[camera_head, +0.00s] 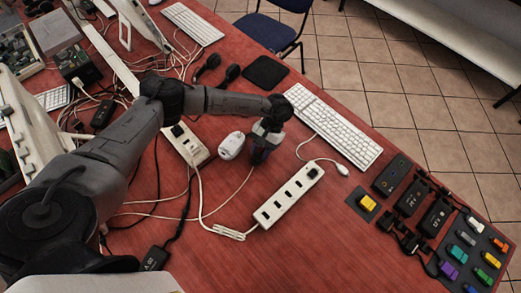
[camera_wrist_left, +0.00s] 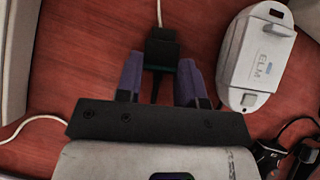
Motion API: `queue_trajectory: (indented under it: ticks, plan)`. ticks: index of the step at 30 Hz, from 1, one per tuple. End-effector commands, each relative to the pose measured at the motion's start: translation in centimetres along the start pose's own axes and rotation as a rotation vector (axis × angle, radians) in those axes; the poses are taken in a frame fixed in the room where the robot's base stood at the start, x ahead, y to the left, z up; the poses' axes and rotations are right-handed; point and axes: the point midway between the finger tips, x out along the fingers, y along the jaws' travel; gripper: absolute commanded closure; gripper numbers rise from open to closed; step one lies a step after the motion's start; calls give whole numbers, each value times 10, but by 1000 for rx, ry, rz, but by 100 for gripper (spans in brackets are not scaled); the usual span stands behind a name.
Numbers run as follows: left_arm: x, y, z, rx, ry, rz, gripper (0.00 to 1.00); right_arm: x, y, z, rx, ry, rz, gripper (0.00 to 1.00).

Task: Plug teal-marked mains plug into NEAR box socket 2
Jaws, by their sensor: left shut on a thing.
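My left gripper (camera_head: 262,153) reaches over the middle of the red table, between the two white socket boxes. In the left wrist view the purple fingers of my left gripper (camera_wrist_left: 160,80) are shut on a dark plug (camera_wrist_left: 161,50) with a teal band. A white cable runs from the plug's far end. In the head view the gripper mostly hides the plug. One white socket box (camera_head: 288,196) with several dark sockets lies right of and below the gripper, apart from it. Another white box (camera_head: 186,144) lies to the left, partly behind my arm. Socket numbers are not readable. My right gripper is not in view.
A white ELM adapter (camera_head: 231,146) sits close beside the gripper; it also shows in the wrist view (camera_wrist_left: 258,58). A white keyboard (camera_head: 335,127) lies to the right. Black adapters (camera_head: 411,197) and coloured sticks stand at the right edge. Loose cables cross the table's left half.

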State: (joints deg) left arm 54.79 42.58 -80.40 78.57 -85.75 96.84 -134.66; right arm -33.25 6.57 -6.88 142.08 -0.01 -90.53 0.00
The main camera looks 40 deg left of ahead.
Motion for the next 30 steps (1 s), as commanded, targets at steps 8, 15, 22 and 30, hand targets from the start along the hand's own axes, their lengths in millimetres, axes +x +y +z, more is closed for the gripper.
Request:
queue_trajectory:
  ticks: [8, 15, 22, 30]
  plan:
    - [-10, 0, 7, 0, 0, 1, 93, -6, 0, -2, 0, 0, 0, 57]
    - [-25, 0, 19, 1, 0, 0, 93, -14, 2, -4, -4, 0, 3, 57]
    - [-39, 0, 29, 0, 1, 0, 93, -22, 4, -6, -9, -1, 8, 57]
    - [-54, 0, 41, 0, 1, 0, 93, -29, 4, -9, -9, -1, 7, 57]
